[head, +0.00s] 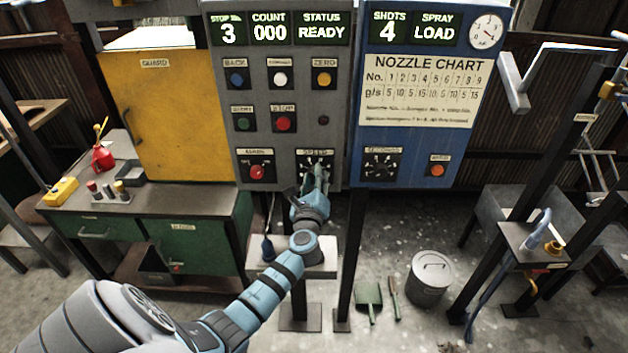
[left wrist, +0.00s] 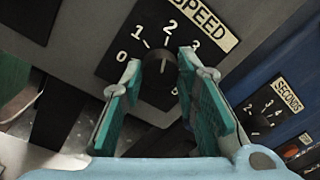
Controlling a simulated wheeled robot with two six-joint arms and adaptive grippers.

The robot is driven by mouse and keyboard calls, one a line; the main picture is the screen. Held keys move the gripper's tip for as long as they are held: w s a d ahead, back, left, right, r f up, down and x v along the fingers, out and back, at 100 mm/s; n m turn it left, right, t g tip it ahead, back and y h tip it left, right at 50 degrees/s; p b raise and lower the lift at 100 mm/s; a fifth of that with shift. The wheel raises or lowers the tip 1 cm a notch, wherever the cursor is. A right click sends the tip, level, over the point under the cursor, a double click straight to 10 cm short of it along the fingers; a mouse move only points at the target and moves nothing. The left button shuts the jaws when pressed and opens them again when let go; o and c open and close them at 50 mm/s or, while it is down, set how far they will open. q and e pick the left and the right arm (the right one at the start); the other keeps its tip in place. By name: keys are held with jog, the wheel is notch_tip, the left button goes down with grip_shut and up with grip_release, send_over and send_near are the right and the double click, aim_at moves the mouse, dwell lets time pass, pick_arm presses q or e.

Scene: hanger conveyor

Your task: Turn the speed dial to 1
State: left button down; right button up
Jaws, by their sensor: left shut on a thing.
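The black speed dial (left wrist: 158,88) sits on a dark plate with white numbers, under a SPEED label (left wrist: 202,14). Its white mark appears to point up near the 2, though the fingers hide part of the scale. In the head view, the speed plate (head: 314,162) is at the lower right of the grey panel (head: 291,130). My left gripper (head: 319,180) reaches up to it from below. In the left wrist view its two green-padded fingers (left wrist: 160,90) stand on either side of the knob, shut on it. My right gripper is not in view.
A red-knobbed dial (head: 257,171) is left of the speed dial. The SECONDS dial (head: 381,163) is to the right on the blue panel (head: 405,145). Several buttons are above. A pale pedestal (head: 318,270) stands below, with a bin (head: 430,280) on the floor.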

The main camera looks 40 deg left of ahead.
pick_arm(q)
jog(key=c, duration=2.4)
grip_release()
jog(key=n+b, duration=0.2)
jog(key=n, duration=0.1)
jog(key=shift+f+n+b, duration=0.25)
jog(key=shift+n+b, duration=0.05)
jog(key=shift+b, duration=0.1)
jog(key=shift+r+n+y+b, duration=0.1)
jog(key=shift+n+y+b, duration=0.2)
jog(key=shift+n+b, duration=1.55)
jog(key=shift+n+p, duration=0.3)
jog(key=shift+n, duration=0.15)
jog(key=c, duration=1.2)
grip_release()
